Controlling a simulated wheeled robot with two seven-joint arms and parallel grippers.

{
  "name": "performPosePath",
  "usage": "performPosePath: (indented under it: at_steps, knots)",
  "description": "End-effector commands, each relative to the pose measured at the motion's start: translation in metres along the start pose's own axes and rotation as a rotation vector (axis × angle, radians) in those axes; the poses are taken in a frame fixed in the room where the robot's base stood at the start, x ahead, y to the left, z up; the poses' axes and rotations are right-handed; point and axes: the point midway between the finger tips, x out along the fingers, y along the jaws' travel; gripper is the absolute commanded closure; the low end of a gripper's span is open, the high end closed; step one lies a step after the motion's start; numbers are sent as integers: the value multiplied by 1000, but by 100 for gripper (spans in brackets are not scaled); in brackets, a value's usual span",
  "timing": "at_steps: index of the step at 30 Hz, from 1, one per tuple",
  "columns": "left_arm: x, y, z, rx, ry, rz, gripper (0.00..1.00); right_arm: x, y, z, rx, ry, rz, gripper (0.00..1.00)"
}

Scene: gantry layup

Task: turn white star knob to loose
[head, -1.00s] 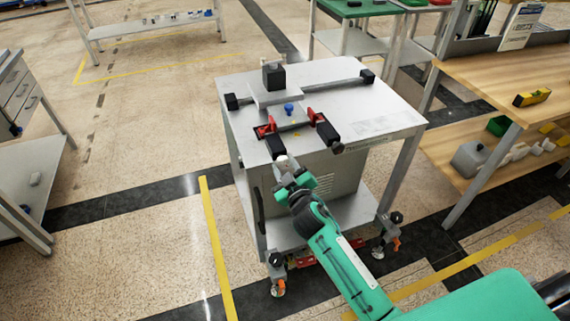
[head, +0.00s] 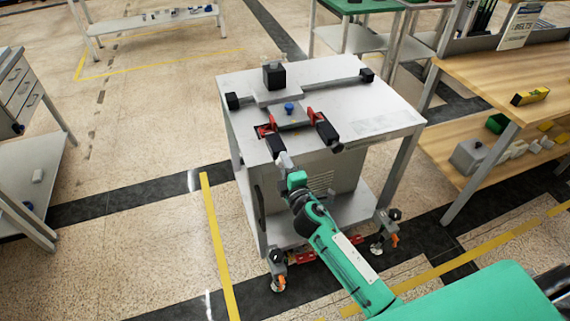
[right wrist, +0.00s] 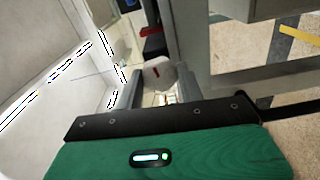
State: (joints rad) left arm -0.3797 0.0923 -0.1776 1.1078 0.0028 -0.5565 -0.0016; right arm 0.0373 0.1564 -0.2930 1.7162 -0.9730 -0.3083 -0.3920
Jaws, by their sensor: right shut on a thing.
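The white star knob (right wrist: 160,76) shows in the right wrist view, between the two grey fingers of my right gripper (right wrist: 159,92), with a small red mark on its face. The gripper is shut on it. In the head view, my right gripper (head: 285,163) is at the front edge of the metal cart, just below the left black block (head: 275,145) of the fixture. There the knob is hidden by the gripper or too small to make out. My left gripper is not in view.
The cart (head: 375,122) carries a fixture with red clamps (head: 267,128), a blue knob (head: 289,108) and black end blocks. A wooden bench (head: 480,75) with a yellow level (head: 531,97) stands to the right.

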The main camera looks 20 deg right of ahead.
Motion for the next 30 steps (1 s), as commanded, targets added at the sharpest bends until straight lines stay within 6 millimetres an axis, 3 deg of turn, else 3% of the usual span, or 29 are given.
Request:
performPosePath:
  at_steps: [12,30]
  knots:
    - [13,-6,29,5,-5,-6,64,0,0,-1,-395,3,-1,84]
    - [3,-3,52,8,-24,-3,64,0,0,0,-965,3,-2,84]
